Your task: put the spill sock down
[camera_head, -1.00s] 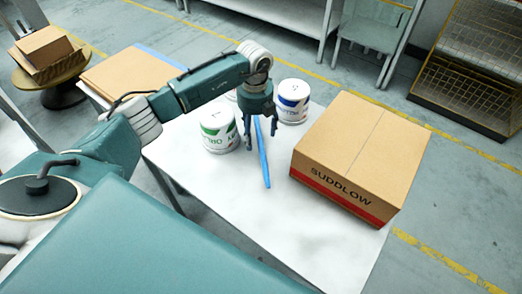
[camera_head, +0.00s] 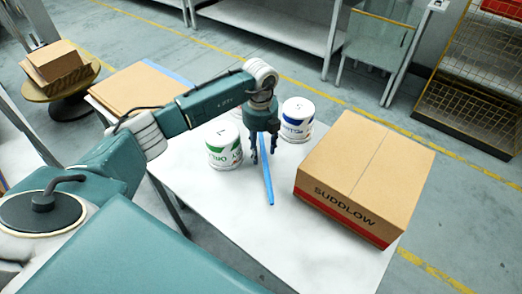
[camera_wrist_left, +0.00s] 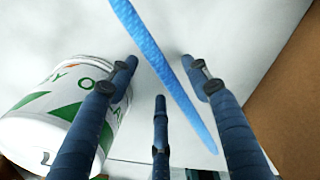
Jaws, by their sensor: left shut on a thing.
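The spill sock (camera_head: 268,186) is a long, thin blue strip. It hangs out below my left gripper (camera_head: 264,154), over the white table between a green-labelled can and a cardboard box. My left gripper points down and is shut on the sock. In the left wrist view the sock (camera_wrist_left: 165,72) runs slantwise between the dark blue fingers (camera_wrist_left: 160,100). I cannot tell whether its lower end touches the table. My right gripper is not in view.
The white table (camera_head: 290,240) is clear in front of the sock. The green-labelled can (camera_head: 222,147) stands left, a blue-labelled can (camera_head: 297,120) behind right, another partly hidden behind the arm. The SUDDLOW box (camera_head: 370,165) stands right. Flat cardboard (camera_head: 140,88) lies back left.

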